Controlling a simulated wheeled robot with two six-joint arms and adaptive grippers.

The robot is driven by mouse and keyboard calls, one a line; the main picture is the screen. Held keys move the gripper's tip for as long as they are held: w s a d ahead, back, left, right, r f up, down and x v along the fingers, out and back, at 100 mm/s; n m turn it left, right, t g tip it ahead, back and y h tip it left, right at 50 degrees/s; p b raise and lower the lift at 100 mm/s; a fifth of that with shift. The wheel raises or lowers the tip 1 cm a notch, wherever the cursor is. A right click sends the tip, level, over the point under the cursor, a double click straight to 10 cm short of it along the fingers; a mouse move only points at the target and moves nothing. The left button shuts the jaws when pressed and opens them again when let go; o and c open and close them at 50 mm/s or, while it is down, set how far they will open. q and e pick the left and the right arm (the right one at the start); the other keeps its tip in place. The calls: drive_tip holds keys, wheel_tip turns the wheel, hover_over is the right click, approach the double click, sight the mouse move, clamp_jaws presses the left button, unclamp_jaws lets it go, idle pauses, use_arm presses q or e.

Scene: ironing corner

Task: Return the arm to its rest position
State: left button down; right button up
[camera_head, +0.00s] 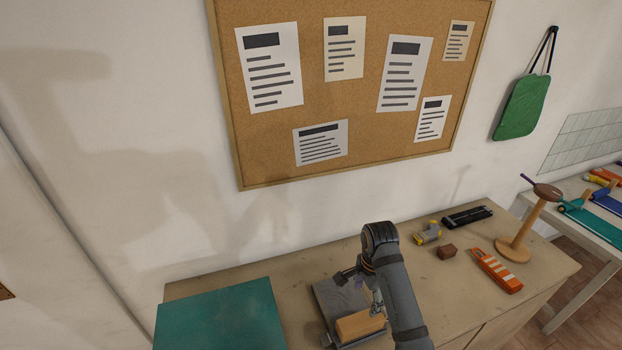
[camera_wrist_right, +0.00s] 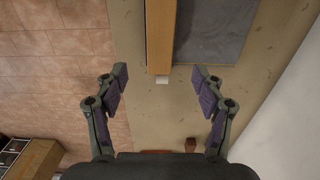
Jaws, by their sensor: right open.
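My right gripper (camera_head: 364,290) is low over the worktop in the head view, its arm coming up from the bottom edge. In the right wrist view the gripper (camera_wrist_right: 160,76) is open, with its two fingers well apart and nothing held between them. A tan wooden block (camera_head: 358,326) lies on a dark grey slab (camera_head: 328,297) just below the gripper in the head view. The block (camera_wrist_right: 160,35) and slab (camera_wrist_right: 212,30) also show ahead of the fingertips in the wrist view. My left gripper is not in view.
A teal board (camera_head: 220,318) lies to the left on the worktop. To the right are a yellow-grey item (camera_head: 427,234), a black item (camera_head: 467,217), a small brown block (camera_head: 447,252), an orange striped item (camera_head: 497,271) and a wooden stand (camera_head: 517,240). The wall is behind.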

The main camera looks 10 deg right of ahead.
drive_tip(key=s+n+t, duration=0.4)
drive_tip(key=s+n, duration=1.2)
drive_tip(key=n, duration=0.2)
drive_tip(key=s+d+f+m+g+h+b, duration=0.1)
drive_tip(key=d+f+b, duration=0.15)
drive_tip(key=f, duration=1.35)
drive_tip(key=s+d+f+g+b, duration=0.1)
drive_tip(key=f+b, duration=0.3)
drive_tip(key=f, duration=1.2)
drive_tip(key=s+d+f+b, duration=0.1)
drive_tip(key=s+f+b, duration=0.4)
drive_tip(key=s+f, duration=1.4)
wheel_tip(320, 180, down, 4)
drive_tip(key=shift+f+g, duration=0.2)
drive_tip(key=shift+g, duration=0.2)
drive_tip(key=shift+d, duration=0.1)
